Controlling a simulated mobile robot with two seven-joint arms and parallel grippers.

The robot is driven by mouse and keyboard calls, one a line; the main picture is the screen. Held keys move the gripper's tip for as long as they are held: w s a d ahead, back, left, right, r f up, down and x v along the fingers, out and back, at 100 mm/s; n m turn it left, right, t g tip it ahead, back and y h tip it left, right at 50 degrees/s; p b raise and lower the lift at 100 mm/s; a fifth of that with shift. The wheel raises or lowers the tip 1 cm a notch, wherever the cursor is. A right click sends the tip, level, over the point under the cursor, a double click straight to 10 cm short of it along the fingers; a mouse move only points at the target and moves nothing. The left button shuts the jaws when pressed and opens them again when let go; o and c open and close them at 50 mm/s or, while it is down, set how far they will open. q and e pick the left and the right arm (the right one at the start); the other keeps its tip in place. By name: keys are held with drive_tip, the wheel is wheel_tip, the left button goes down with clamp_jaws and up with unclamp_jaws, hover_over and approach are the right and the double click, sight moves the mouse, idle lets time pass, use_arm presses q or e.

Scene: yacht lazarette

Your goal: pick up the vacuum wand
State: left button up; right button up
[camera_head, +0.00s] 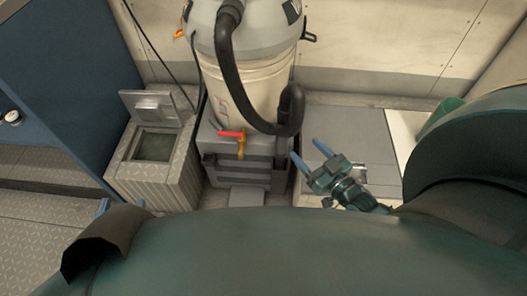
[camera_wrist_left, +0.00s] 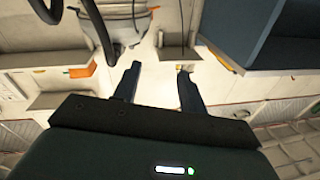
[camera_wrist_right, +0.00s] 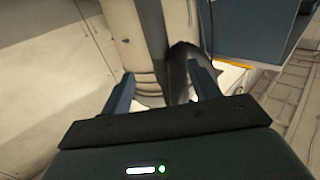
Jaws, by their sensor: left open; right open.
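A black vacuum hose (camera_head: 231,75) curves down the front of a white and grey canister vacuum (camera_head: 262,85) and loops up at its right. I cannot tell a separate wand from the hose. My right gripper (camera_head: 305,149) is open and empty, just below and right of the hose loop. In the right wrist view, a dark curved piece (camera_wrist_right: 181,65), perhaps the hose, shows beyond and between the fingers. My left gripper (camera_head: 121,204) is low at the left, mostly hidden behind my own body. In the left wrist view its fingers (camera_wrist_left: 159,70) are open with nothing between them.
The vacuum stands on a grey box (camera_head: 225,148) with a red-handled brass valve (camera_head: 234,135) in front. A grey bin with its lid raised (camera_head: 184,158) is at left, beside a blue cabinet (camera_head: 75,75). A flat grey panel (camera_head: 350,130) lies right of the vacuum.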

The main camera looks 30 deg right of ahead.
sight(279, 122)
drive_tip(key=w+b, duration=0.1)
drive_tip(key=w, duration=0.3)
drive_tip(key=w+a+b, duration=0.1)
drive_tip(key=w+b, duration=0.1)
drive_tip(key=w, duration=0.2)
drive_tip(key=w+b, duration=0.1)
drive_tip(key=w, duration=0.4)
drive_tip(key=shift+a+f, duration=0.25)
drive_tip(key=shift+f, duration=0.1)
drive_tip(key=shift+w+r, duration=0.1)
drive_tip(key=shift+w, duration=0.1)
drive_tip(key=c, duration=1.1)
use_arm(q)
drive_tip(key=shift+w+d+t+h, duration=0.1)
drive_tip(key=shift+d+t+h, duration=0.4)
drive_tip(key=shift+t+h, duration=0.15)
use_arm(e)
drive_tip(key=shift+o, duration=0.2)
drive_tip(key=shift+r, duration=0.1)
